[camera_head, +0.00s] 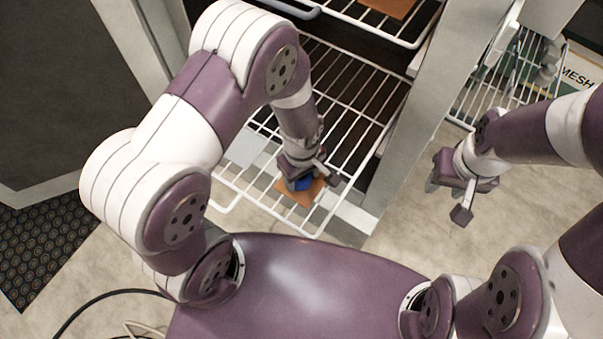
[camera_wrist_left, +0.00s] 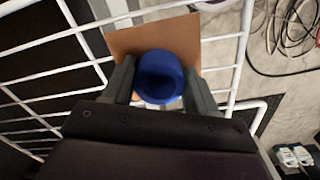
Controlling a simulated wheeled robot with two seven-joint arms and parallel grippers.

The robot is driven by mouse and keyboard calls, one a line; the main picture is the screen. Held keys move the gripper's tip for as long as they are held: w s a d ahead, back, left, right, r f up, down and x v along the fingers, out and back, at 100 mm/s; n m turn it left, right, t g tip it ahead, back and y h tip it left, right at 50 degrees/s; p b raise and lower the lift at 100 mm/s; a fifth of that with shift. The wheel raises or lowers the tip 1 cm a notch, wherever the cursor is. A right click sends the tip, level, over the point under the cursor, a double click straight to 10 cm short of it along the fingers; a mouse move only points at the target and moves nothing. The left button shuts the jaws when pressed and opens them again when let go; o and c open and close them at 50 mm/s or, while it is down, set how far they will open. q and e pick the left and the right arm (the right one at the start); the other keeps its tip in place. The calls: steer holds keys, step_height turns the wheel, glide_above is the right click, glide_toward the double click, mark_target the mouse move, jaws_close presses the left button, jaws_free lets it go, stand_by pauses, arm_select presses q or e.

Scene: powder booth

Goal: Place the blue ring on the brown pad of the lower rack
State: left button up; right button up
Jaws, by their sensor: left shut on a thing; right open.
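The blue ring (camera_wrist_left: 160,77) is between the two fingers of my left gripper (camera_wrist_left: 160,88) in the left wrist view, and the fingers are shut on it. The brown pad (camera_wrist_left: 130,40) lies directly beneath the ring on the white wire lower rack (camera_head: 345,110). I cannot tell whether the ring touches the pad. My right gripper (camera_head: 450,200) is open and empty, to the right of the rack.
An upper wire rack with another brown pad (camera_head: 388,6) is above and behind. A grey upright post (camera_head: 415,110) stands right of the lower rack. Cables (camera_wrist_left: 290,40) lie on the floor. Another wire rack (camera_head: 510,75) stands at the right. The floor below my right gripper is clear.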

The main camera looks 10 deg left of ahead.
arm_select(q)
steer(key=o, duration=1.1)
steer(key=shift+f, duration=0.1)
step_height(320, 180, up, 12)
steer(key=p, duration=0.3)
steer(key=s+a+r+m, duration=0.1)
steer(key=a+r+m, duration=0.1)
steer(key=a+m, duration=0.1)
steer(key=s+a+r+m+t, duration=0.1)
steer(key=a+r+m, duration=0.2)
steer(key=s+a+r+m, duration=0.1)
steer(key=a+r+m, duration=0.1)
steer(key=a+m, duration=0.1)
steer(key=shift+s+r+m, duration=0.1)
steer(key=shift+r+m, duration=0.1)
steer(key=shift+m, duration=0.2)
